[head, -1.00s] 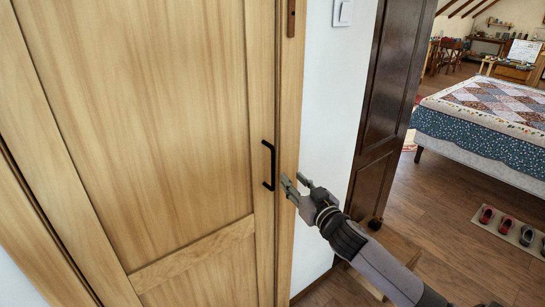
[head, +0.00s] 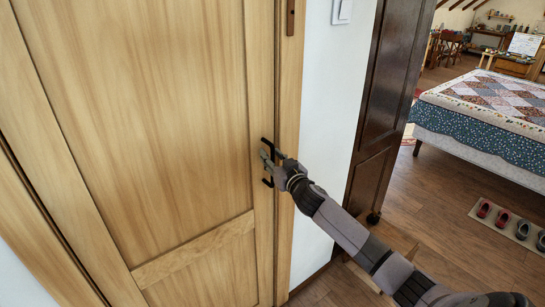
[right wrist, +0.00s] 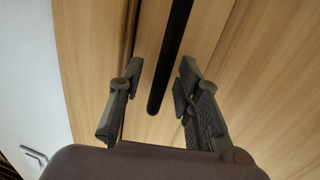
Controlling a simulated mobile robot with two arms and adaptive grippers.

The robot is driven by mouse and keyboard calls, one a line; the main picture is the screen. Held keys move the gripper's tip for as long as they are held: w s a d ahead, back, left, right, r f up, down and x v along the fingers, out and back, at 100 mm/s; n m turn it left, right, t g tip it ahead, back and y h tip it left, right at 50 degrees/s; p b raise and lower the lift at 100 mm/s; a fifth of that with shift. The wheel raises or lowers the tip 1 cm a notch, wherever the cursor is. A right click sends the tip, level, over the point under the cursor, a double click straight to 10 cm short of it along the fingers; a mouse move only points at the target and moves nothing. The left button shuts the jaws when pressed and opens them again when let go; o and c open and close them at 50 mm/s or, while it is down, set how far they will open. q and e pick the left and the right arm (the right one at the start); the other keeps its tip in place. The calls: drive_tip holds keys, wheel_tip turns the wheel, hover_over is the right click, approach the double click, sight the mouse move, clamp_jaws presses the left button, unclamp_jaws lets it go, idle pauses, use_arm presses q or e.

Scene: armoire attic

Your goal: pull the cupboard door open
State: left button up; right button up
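The cupboard door (head: 160,130) is light wood with inset panels and looks shut in its frame. Its black bar handle (head: 267,182) is upright near the door's right edge. My right gripper (head: 271,153) is at the handle, reaching in from the lower right and hiding part of the bar. In the right wrist view, the handle (right wrist: 174,50) runs between the two fingers of the right gripper (right wrist: 161,76). The fingers are apart, with a gap on each side of the bar. My left gripper is in neither view.
A dark wooden door (head: 388,110) stands right of the white wall (head: 328,110). A bed with a patchwork quilt (head: 492,97) is further right. A mat with several shoes (head: 508,224) lies on the floor. Bare wooden floor (head: 440,200) lies between.

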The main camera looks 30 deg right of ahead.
clamp_jaws()
idle(0.3)
idle(0.6)
